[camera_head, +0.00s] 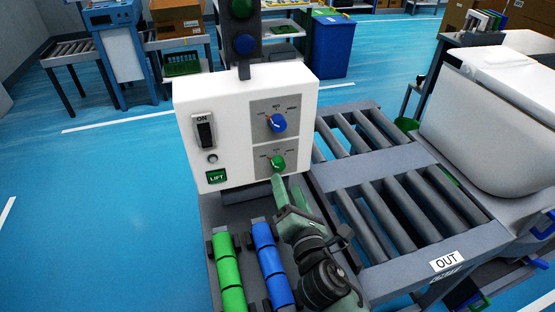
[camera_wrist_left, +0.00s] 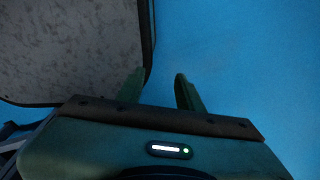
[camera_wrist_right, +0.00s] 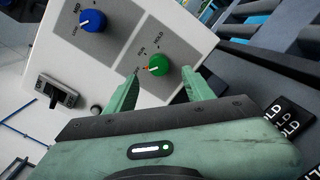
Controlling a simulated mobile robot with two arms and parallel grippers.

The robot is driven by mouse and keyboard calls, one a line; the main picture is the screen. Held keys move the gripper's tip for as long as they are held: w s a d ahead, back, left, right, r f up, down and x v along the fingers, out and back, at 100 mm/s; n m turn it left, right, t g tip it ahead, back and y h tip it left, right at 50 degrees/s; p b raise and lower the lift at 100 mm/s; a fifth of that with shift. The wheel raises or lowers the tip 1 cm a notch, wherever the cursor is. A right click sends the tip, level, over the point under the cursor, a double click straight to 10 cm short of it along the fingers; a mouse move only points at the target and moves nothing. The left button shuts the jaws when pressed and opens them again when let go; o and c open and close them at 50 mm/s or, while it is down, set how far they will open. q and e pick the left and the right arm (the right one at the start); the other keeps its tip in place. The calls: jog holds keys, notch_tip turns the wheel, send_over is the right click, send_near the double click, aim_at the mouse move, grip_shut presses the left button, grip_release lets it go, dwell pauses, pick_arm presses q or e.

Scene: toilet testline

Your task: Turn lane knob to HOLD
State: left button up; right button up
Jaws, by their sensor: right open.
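The green knob (camera_head: 278,162) is the lower of two knobs on the white control box (camera_head: 188,125). In the right wrist view the green knob (camera_wrist_right: 158,65) has HOLD printed at its upper right edge and RUN nearer its top. Its orange mark is on the left side, away from HOLD. My right gripper (camera_head: 287,187) is open just below the knob in the head view. In the right wrist view its fingertips (camera_wrist_right: 160,80) stand on either side of the knob; contact cannot be told. My left gripper (camera_wrist_left: 158,82) is open and empty, seen only in its wrist view.
A blue knob (camera_head: 277,123), an ON switch (camera_head: 205,131) and a LIFT button (camera_head: 216,177) share the box. Green rollers (camera_head: 228,270) and blue rollers (camera_head: 268,262) lie below. A roller conveyor (camera_head: 400,160) runs right, with a white toilet (camera_head: 490,120) beside it.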

aim_at(280, 167)
jog(key=x, duration=0.5)
jog(key=shift+w+a+r, duration=0.1)
jog(key=shift+w+r, duration=0.1)
jog(key=shift+w, duration=0.1)
jog(key=shift+w+f, duration=0.1)
jog(key=shift+w, duration=0.3)
pick_arm(q)
jog(key=shift+s+r, duration=0.3)
jog(key=shift+s, duration=0.3)
pick_arm(e)
jog(key=shift+a, duration=0.1)
grip_shut()
